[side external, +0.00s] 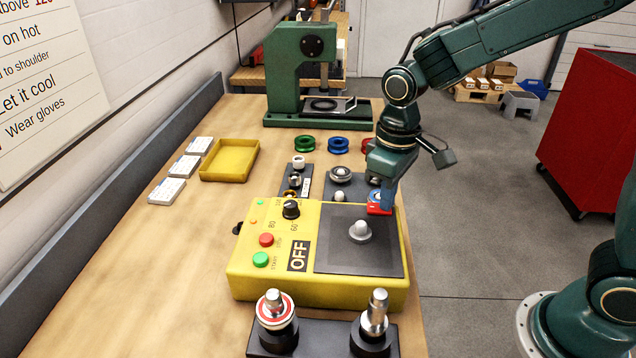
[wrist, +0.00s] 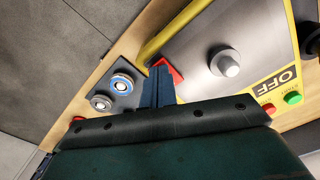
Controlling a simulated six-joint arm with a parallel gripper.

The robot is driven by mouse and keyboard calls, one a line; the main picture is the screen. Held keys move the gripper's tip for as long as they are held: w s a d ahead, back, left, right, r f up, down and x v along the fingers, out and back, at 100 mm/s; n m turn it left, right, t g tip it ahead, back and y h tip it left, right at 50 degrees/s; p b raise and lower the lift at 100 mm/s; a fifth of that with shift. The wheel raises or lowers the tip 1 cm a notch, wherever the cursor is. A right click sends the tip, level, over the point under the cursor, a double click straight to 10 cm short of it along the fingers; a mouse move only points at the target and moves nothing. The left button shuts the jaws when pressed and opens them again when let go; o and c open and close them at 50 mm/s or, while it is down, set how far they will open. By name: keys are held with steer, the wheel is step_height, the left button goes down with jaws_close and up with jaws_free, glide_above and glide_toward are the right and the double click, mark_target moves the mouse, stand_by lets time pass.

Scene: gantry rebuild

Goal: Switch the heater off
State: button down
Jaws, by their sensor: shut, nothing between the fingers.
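The heater (side external: 240,277) is a yellow box with a dark top plate (side external: 340,255), on which a grey knob-like metal piece (side external: 360,231) sits. Its panel has a black dial (side external: 291,209), a red button (side external: 266,240), a green button (side external: 261,260) and an OFF label (side external: 299,256). My gripper (side external: 380,203) is shut and empty over the heater's far right corner, away from the buttons. In the wrist view the fingers (wrist: 159,84) are together beside the plate, buttons at right.
A holder (side external: 322,340) with two upright posts stands in front of the heater. Dark blocks with metal parts (side external: 341,175) lie behind it, then coloured rings (side external: 305,144) and a green press (side external: 288,75). A yellow tray (side external: 229,158) and white cards lie left. Bench is clear left of the heater.

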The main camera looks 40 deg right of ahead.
steer(key=shift+r, duration=3.45)
steer(key=shift+s+r, duration=0.1)
steer(key=s+d+r+m+t, duration=0.1)
steer(key=s+d+r+t, duration=0.1)
steer(key=s, duration=0.6)
steer(key=s+d+r+m+t, duration=0.2)
steer(key=s+d+t, duration=0.1)
steer(key=s, duration=0.5)
steer(key=shift+s+d+r+t, duration=0.3)
steer(key=shift+d+r, duration=0.05)
steer(key=shift+d, duration=0.55)
